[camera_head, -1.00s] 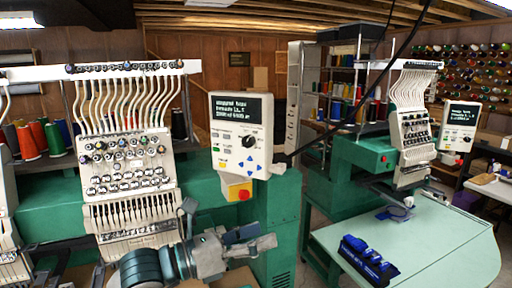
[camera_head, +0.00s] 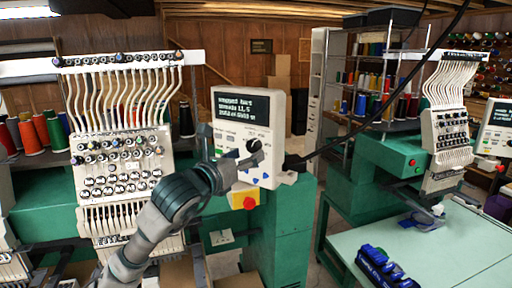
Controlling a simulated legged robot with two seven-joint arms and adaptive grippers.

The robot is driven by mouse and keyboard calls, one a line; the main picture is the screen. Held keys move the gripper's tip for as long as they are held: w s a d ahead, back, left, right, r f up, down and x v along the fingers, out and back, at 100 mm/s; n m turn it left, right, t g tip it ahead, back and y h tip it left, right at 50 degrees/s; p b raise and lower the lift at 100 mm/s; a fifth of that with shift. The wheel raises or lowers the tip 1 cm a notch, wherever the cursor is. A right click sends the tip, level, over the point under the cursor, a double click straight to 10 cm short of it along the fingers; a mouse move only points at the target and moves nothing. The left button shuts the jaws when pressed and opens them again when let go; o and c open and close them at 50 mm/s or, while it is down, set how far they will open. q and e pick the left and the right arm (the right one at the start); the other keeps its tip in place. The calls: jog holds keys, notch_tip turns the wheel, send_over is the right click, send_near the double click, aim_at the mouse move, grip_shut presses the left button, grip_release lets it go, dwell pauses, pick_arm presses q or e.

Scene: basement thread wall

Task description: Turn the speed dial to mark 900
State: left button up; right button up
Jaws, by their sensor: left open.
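The control panel (camera_head: 270,108) is a white box with a dark text screen and stands right of the near embroidery machine. Its black speed dial (camera_head: 254,145) shows at the lower right of the panel face, partly hidden by my gripper. The dial's pointer and marks are too small to read. My left gripper (camera_head: 250,158) is open in front of the panel, with its fingers at the dial. I cannot tell whether they touch it. My right gripper is not in view.
A red button on a yellow box (camera_head: 244,199) sits just under the panel. A black cable (camera_head: 345,135) runs from the panel up to the right. The near embroidery head (camera_head: 118,165) stands left of my arm. A pale green table (camera_head: 440,250) with a blue item (camera_head: 385,268) is at right.

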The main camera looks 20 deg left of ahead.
aim_at(251, 149)
pick_arm(q)
jog(key=w, duration=0.2)
jog(key=w+a, duration=0.1)
jog(key=w, duration=0.1)
jog(key=shift+a+p, duration=0.1)
jog(key=shift+p, duration=0.3)
jog(key=shift+w+a, duration=0.15)
jog(key=shift+w, duration=0.2)
jog(key=shift+s+d, duration=0.1)
jog(key=shift+d, duration=0.85)
jog(key=c, duration=0.4)
jog(key=shift+d, duration=0.1)
jog(key=c, duration=0.7)
jog(key=shift+a, duration=0.45)
jog(key=shift+c, duration=0.2)
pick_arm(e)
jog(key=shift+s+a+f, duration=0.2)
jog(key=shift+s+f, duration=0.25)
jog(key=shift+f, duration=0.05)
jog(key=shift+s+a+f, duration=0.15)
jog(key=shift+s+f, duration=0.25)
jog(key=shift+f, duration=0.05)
